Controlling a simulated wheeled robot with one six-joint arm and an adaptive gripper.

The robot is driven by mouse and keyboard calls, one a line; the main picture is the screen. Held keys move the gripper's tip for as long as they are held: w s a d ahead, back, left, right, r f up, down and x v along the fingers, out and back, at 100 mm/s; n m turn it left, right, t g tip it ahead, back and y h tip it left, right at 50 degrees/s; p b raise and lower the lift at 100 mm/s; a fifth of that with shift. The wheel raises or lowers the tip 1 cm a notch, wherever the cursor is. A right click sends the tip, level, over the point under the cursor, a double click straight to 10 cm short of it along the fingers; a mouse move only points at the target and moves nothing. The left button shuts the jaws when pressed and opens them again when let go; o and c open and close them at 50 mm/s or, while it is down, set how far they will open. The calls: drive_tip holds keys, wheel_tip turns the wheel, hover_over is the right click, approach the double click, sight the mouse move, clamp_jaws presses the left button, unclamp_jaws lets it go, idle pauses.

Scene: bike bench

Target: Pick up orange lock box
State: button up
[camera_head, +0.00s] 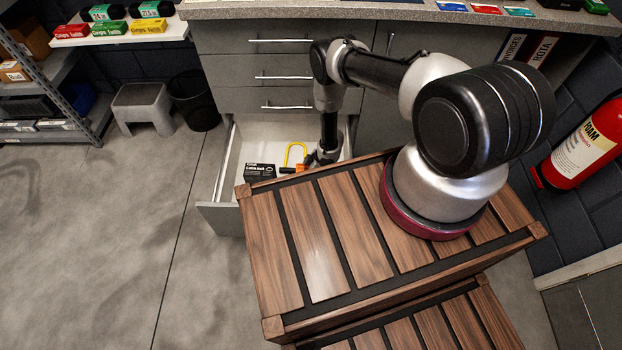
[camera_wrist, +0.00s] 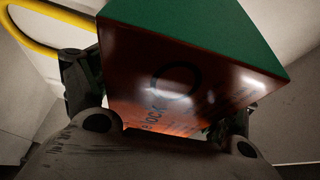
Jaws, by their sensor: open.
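The orange lock box (camera_wrist: 185,85) fills the middle of the wrist view, with a green face on top and dark lettering on its orange side. In the head view only a small orange part (camera_head: 300,168) shows inside the open drawer (camera_head: 229,165), beside my gripper (camera_head: 323,157). In the wrist view my gripper (camera_wrist: 158,108) is open, with one finger at the left and one at the right of the box. I cannot tell whether either finger touches it. The box's far side is hidden.
A yellow U-shaped lock (camera_head: 294,152) stands next to the orange box, and a black box (camera_head: 259,172) lies left of it in the drawer. The drawer walls are close around my gripper. A slatted wooden crate (camera_head: 318,240) stands in front, and the floor at left is clear.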

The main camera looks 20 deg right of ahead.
drive_tip(key=c, duration=1.2)
drive_tip(key=shift+r, duration=0.1)
